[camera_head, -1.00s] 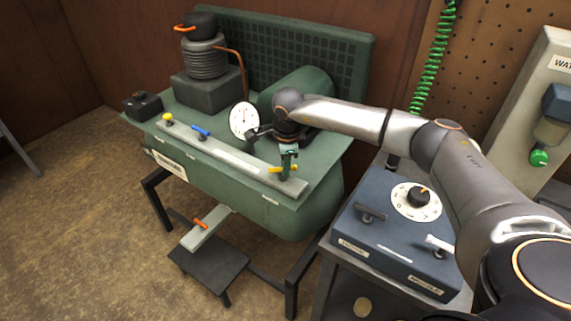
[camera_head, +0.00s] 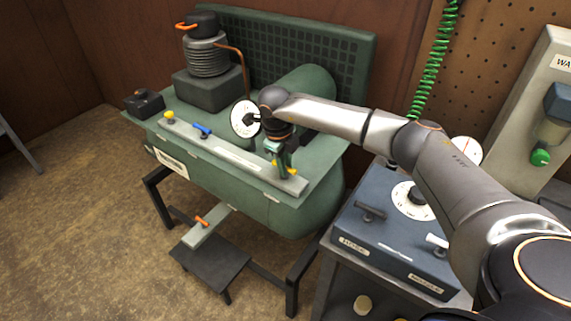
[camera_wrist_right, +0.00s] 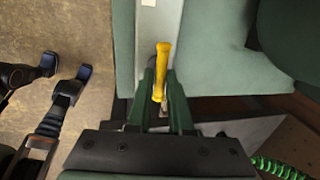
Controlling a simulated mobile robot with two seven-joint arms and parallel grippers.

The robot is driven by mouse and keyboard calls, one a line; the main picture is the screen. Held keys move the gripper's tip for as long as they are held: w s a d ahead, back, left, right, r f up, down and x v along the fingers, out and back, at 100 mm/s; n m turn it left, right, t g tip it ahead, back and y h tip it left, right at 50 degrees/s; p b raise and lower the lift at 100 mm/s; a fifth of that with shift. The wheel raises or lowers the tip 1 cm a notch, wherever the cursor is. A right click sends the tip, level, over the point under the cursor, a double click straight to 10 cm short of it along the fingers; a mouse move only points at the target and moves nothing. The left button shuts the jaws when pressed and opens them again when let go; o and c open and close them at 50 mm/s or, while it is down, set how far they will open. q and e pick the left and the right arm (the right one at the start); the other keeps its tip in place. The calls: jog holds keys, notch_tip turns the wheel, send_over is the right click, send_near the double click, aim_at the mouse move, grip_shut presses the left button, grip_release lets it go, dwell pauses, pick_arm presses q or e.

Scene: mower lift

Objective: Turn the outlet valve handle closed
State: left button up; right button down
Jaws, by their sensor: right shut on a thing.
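The outlet valve handle is a yellow lever (camera_head: 293,171) at the right end of the pale manifold bar (camera_head: 235,154) on the green compressor's front edge. My right gripper (camera_head: 284,163) is down at this lever and hides part of it. In the right wrist view the yellow lever (camera_wrist_right: 161,68) lies between the two green fingers (camera_wrist_right: 161,92), which are shut on it. The lever runs roughly along the bar there.
A white gauge (camera_head: 244,118) stands just behind the bar, close to my right wrist. A blue lever (camera_head: 202,130) and a yellow knob (camera_head: 169,117) sit further left on the bar. A blue control box (camera_head: 385,235) lies under my right arm.

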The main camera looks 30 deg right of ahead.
jog(key=shift+m, duration=0.3)
jog(key=c, duration=0.8)
grip_release()
jog(key=shift+c, duration=0.2)
notch_tip(320, 180, up, 12)
jog(key=a, duration=0.2)
jog(key=shift+s+a+r+b, duration=0.2)
jog(key=shift+s+b, duration=0.15)
jog(key=shift+s, duration=0.1)
jog(key=shift+f, duration=0.1)
